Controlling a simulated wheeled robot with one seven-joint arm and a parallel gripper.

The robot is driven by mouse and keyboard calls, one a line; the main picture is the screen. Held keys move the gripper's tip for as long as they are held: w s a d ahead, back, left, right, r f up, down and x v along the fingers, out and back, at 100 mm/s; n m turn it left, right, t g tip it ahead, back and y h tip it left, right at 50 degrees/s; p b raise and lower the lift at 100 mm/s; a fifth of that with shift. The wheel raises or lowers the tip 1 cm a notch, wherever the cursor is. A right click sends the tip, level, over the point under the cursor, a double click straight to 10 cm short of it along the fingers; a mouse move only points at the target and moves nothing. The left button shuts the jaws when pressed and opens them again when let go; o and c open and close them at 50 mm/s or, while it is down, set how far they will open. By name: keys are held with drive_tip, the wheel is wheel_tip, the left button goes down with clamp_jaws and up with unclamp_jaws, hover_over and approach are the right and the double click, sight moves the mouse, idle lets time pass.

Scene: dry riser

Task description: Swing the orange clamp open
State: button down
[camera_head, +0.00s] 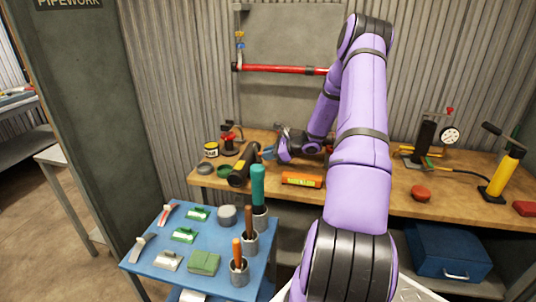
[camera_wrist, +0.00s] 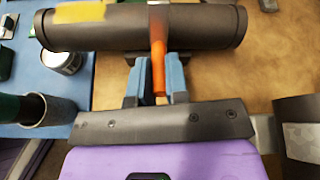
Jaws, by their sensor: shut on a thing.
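The orange clamp (camera_wrist: 158,68) shows in the wrist view as a narrow orange lever reaching from the dark pipe (camera_wrist: 200,28) toward my gripper. The pipe lies across the top of that view, with a yellow patch at its left. My gripper (camera_wrist: 156,82) has two blue fingers, one on each side of the lever, shut on it. In the head view, my gripper (camera_head: 269,154) is beside the dark pipe (camera_head: 245,163) on the wooden bench. The clamp cannot be made out there, and its hinge and catch are not clear in either view.
The wooden bench (camera_head: 385,197) also carries an orange labelled box (camera_head: 302,180), a yellow tin (camera_head: 211,149) and a pressure gauge (camera_head: 449,135). A blue table (camera_head: 208,268) with tools and pots stands in front. A red pipe (camera_head: 285,69) runs along the back wall.

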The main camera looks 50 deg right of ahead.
drive_tip(key=c, duration=1.1)
unclamp_jaws()
drive_tip(key=v, duration=1)
drive_tip(key=shift+s+d+r, duration=0.15)
drive_tip(key=shift+s+d, duration=0.05)
drive_tip(key=shift+s, duration=0.15)
